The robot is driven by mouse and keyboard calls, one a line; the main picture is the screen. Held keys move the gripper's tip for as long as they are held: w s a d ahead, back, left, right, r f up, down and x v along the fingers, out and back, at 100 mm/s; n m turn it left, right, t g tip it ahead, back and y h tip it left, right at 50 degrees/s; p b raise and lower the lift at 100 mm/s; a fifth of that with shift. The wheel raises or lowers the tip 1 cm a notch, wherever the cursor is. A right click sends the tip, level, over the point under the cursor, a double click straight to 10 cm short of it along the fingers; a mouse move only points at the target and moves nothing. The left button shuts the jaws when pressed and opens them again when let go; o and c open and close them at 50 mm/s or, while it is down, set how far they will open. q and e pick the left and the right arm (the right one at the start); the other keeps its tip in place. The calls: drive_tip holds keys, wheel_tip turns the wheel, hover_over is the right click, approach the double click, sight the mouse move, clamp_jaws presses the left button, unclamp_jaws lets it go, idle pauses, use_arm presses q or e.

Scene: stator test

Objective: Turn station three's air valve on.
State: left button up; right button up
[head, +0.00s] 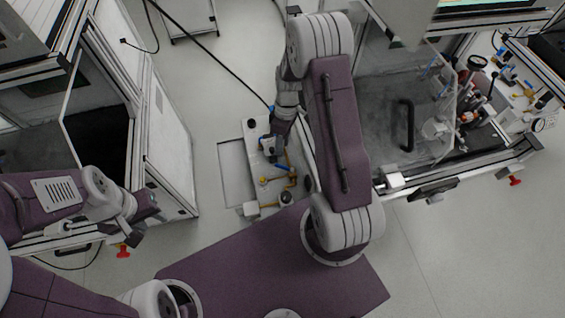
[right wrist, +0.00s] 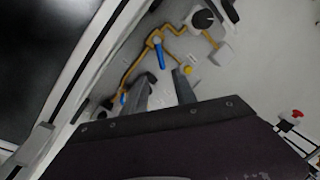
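A pale panel (head: 252,209) with yellow piping stands in the middle of the head view. In the right wrist view, a blue valve lever (right wrist: 161,56) hangs from the yellow pipe (right wrist: 136,66), and a second blue part (right wrist: 123,98) shows lower left. No station number is readable. My right gripper (head: 272,150) is at the panel, partly covering it. In the right wrist view its two fingers (right wrist: 163,84) are apart and empty, with the blue lever just beyond the gap; contact is not visible. My left gripper (head: 140,217) is far from the panel, at the lower left; its opening is unclear.
A white-framed cabinet (head: 168,150) stands left of the panel. A clear-doored station (head: 405,125) with a dark handle stands to the right, with gauges and fittings beyond it. A black round knob (right wrist: 203,19) sits on the piping. A black cable crosses the floor above the panel.

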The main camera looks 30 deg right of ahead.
sight(279, 165)
drive_tip(key=f, duration=0.2)
drive_tip(key=s+a+f, duration=0.1)
drive_tip(key=f, duration=0.5)
drive_tip(key=shift+s+a+f+p, duration=0.15)
drive_tip(key=shift+a+f+p, duration=0.1)
drive_tip(key=shift+a+p, duration=0.05)
clamp_jaws()
